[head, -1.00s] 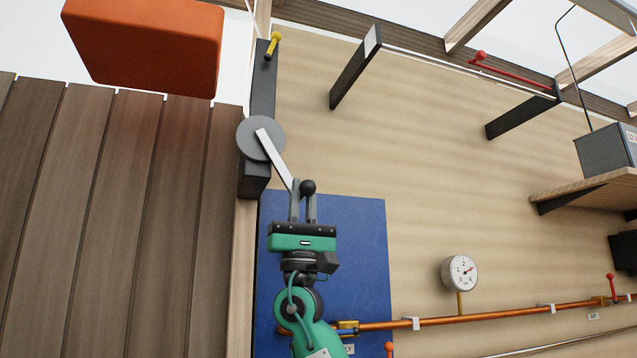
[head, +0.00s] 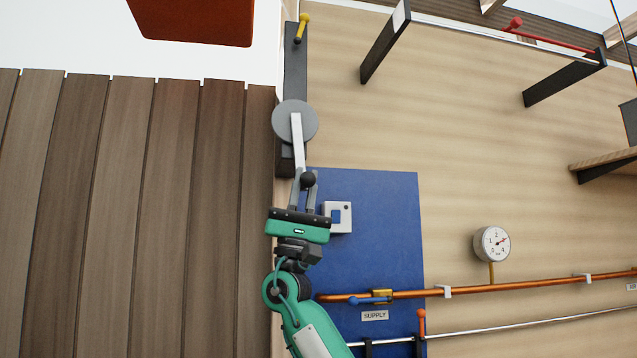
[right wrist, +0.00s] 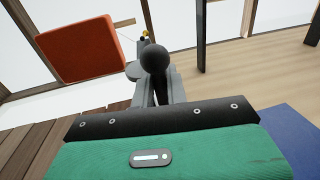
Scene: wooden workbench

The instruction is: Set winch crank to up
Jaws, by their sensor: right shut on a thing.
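The winch crank is a light grey arm (head: 297,140) on a round grey hub (head: 294,120), with a black ball knob (head: 307,180) at its end. In the head view the crank arm points down the picture from the hub, almost straight. My right gripper (head: 306,182) is shut on the crank's knob end, its fingers on either side. In the right wrist view the dark knob (right wrist: 155,58) stands between the fingers, and the hub is partly hidden behind it. My left gripper is not in view.
A blue panel (head: 395,230) with a white switch box (head: 343,217) lies close right of my gripper. A copper pipe (head: 520,286) with a gauge (head: 492,243) runs at lower right. A yellow-knobbed lever (head: 301,27) is above the hub. An orange block (head: 195,20) is upper left.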

